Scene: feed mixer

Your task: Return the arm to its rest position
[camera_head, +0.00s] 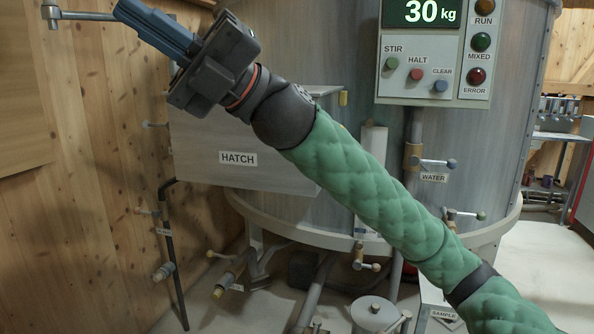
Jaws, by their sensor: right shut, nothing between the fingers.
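My right arm, in a padded green sleeve, reaches from the lower right corner up to the upper left. My right gripper (126,12) is shut and empty, with its blue fingers pointing to the upper left. It is in front of the wooden wall, above and left of the grey hatch box (225,160) labelled HATCH. The arm hides part of the feed mixer tank (300,60). My left gripper is not in view.
A control panel (420,50) reads 30 kg, with STIR, HALT and CLEAR buttons. A metal lever (80,16) at upper left appears close to the fingertips; whether they touch is unclear. The water valve (432,162) and other valves stand near the arm. Pale floor (545,260) is clear at right.

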